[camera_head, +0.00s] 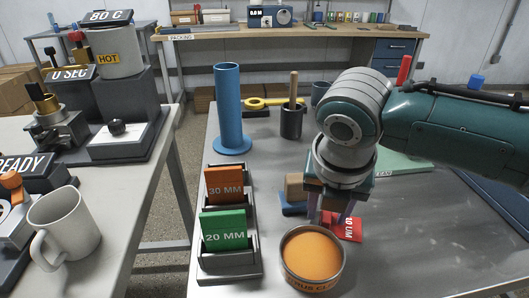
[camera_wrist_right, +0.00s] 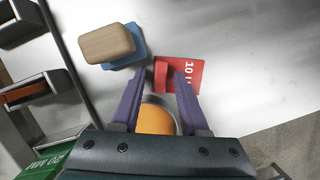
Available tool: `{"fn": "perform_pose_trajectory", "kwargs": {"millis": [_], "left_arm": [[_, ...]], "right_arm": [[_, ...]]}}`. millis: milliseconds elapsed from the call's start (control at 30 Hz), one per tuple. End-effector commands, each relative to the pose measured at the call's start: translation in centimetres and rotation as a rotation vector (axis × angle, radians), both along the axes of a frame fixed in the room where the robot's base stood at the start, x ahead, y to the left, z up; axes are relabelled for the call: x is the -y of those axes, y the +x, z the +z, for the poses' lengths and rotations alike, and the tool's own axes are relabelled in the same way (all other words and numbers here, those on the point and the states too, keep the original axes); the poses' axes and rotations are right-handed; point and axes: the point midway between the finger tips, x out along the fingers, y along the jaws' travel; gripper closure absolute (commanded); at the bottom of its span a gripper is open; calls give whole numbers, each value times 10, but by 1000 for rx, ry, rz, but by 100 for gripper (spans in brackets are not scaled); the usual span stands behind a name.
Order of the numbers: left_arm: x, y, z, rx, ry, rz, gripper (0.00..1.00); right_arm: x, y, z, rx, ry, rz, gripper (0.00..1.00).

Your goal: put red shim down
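The red shim (camera_head: 350,228) lies flat on the grey metal table, behind and to the right of the orange-filled round tin; it also shows in the right wrist view (camera_wrist_right: 188,76). A raised red tab stands at its left end. My right gripper (camera_head: 328,208) points down over the shim and hides part of it in the head view. In the right wrist view the gripper (camera_wrist_right: 159,76) has its two purple fingers apart, with the tab between the tips and gaps on both sides. My left gripper is not in view.
The orange-filled tin (camera_head: 312,254) stands close in front of the gripper. A wooden block on a blue base (camera_head: 293,191) is just left. A rack (camera_head: 231,270) holds brown 30 MM and green 20 MM shims. A blue cylinder (camera_head: 229,110) stands behind. Table right of the tin is clear.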

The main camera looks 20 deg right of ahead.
Motion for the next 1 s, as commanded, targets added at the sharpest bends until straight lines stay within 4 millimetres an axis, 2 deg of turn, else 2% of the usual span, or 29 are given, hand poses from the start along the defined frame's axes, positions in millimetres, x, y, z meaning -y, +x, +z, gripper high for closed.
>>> {"fn": "perform_pose_trajectory", "kwargs": {"millis": [267, 367, 800, 1000], "left_arm": [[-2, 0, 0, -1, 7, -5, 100], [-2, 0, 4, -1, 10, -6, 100], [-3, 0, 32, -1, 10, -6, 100], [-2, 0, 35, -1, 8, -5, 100]], "right_arm": [[0, 0, 1, 0, 0, 0, 52], [-1, 0, 10, 2, 1, 1, 52], [-17, -22, 97, 4, 1, 1, 52], [-22, -28, 115, 1, 5, -7, 52]]}}
